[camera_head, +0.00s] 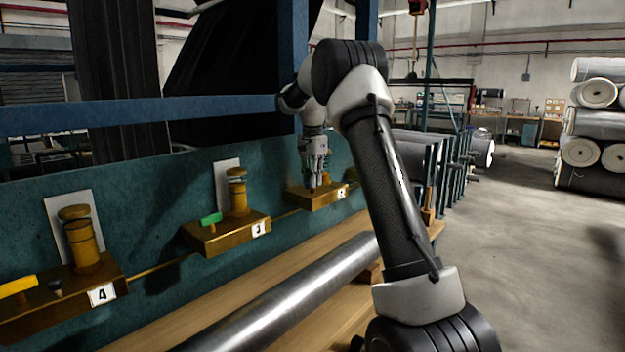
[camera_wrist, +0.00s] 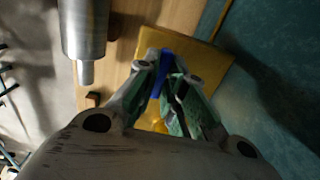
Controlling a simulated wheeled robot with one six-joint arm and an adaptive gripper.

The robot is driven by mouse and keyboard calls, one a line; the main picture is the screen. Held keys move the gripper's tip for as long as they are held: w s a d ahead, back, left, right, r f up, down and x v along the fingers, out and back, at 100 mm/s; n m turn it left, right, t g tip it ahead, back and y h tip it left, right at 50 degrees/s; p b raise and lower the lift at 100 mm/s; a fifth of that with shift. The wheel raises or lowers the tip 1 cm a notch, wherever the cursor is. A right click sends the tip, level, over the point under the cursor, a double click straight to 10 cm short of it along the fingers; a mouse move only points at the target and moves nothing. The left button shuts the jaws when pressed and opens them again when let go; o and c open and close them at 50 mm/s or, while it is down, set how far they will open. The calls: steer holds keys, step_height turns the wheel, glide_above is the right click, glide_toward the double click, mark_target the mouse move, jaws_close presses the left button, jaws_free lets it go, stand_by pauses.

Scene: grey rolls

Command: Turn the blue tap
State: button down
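The blue tap handle (camera_wrist: 164,72) shows in the wrist view as a narrow blue bar over a brass block (camera_wrist: 210,62). My gripper (camera_wrist: 164,60) has one finger on each side of the bar, close against it, and looks shut on it. In the head view my gripper (camera_head: 313,185) points down at the brass block marked 2 (camera_head: 322,195). The blue handle is hidden there behind the fingers.
A block marked 3 (camera_head: 228,240) carries a green tap (camera_head: 210,219). A block marked 4 (camera_head: 70,302) carries a yellow tap (camera_head: 17,286). A long metal roller (camera_head: 290,300) lies in front of them. A teal panel (camera_head: 140,200) stands behind. Open floor lies to the right.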

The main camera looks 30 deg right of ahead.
steer(key=shift+n, duration=0.3)
steer(key=n, duration=0.3)
steer(key=shift+n, duration=0.3)
steer(key=n, duration=0.4)
steer(key=shift+r+n, duration=0.1)
steer(key=shift+n, duration=0.2)
steer(key=n, duration=0.4)
steer(key=shift+n, duration=1.8)
steer(key=c, duration=1.5)
jaws_free()
